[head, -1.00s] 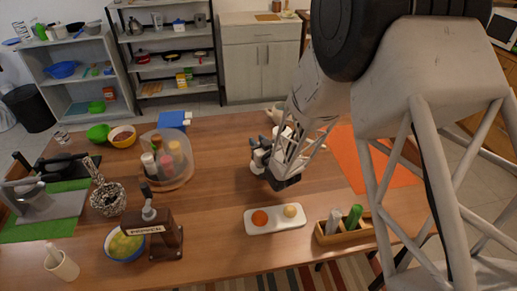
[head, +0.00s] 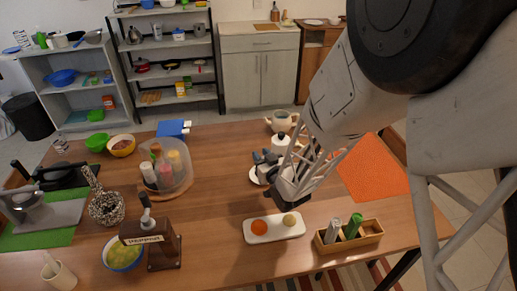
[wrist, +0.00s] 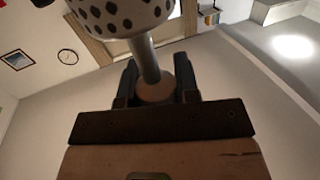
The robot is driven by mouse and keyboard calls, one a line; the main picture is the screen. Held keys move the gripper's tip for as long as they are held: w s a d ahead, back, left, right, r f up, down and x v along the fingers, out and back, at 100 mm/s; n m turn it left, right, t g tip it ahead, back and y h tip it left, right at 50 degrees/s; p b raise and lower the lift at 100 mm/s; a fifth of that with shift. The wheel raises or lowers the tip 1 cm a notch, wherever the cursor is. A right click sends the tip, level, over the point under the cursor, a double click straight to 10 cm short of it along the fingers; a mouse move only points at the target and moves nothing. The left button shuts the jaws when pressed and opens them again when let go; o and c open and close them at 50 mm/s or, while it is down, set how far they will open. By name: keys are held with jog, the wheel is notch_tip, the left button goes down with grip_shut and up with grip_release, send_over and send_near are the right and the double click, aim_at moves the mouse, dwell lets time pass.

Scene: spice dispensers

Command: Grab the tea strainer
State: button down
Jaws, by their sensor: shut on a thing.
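In the wrist view my gripper (wrist: 156,88) is shut on the tea strainer (wrist: 122,14). The strainer has a pale rounded head with dark spots that look like holes, at the top of the picture. A grey stem runs from it down to a tan round end between the dark fingers. In the head view my gripper (head: 266,165) is above the middle of the table, in front of a white teapot. The strainer cannot be made out clearly there, as the gripper and wrist cover that spot.
A white tray (head: 258,238) with two round items and a wooden box (head: 371,233) are in front. A clear spice holder (head: 182,185) is to the left. Bare wood lies between.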

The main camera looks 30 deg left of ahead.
jog(key=s+d, duration=0.5)
jog(key=d, duration=0.1)
jog(key=shift+s+r, duration=0.35)
jog(key=shift+r, duration=0.05)
dwell(0.5)
